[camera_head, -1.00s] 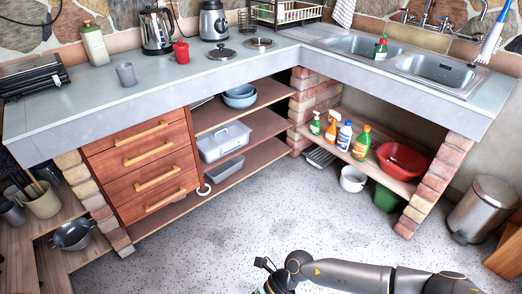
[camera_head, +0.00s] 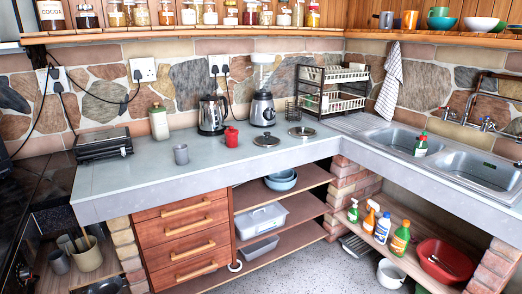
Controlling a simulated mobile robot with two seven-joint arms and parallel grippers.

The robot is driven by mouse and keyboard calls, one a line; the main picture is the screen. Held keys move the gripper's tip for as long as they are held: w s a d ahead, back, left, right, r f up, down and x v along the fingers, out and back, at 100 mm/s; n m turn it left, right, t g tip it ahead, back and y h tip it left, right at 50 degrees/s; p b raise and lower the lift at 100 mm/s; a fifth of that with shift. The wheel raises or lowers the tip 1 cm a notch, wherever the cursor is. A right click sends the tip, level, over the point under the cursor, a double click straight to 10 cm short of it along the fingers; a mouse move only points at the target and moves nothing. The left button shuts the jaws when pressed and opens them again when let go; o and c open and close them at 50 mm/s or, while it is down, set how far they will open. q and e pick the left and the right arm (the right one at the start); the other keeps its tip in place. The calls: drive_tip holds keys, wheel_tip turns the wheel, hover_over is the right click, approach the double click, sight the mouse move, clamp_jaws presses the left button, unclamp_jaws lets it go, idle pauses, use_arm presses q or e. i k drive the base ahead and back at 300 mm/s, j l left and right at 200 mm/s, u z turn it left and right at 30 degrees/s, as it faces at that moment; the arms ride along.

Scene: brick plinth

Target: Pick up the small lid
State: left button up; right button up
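Two round metal lids with knobs lie flat on the grey worktop, between the blender and the counter's front edge. One lid (camera_head: 266,141) is nearer the front, just right of the small red pot. The other lid (camera_head: 302,132) lies a little farther back and to the right. They look close in size, and I cannot clearly tell which is the small one. Neither of my grippers shows in the head view now.
A dish rack (camera_head: 335,88) is behind right, beside the sink (camera_head: 400,141). The worktop (camera_head: 225,165) in front of the lids is clear.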

sight(266, 140)
drive_tip(key=i+u, duration=0.3)
drive_tip(key=i, duration=0.25)
drive_tip(key=i+l+u, duration=0.15)
drive_tip(key=i+u, duration=0.15)
drive_tip(key=i, duration=0.3)
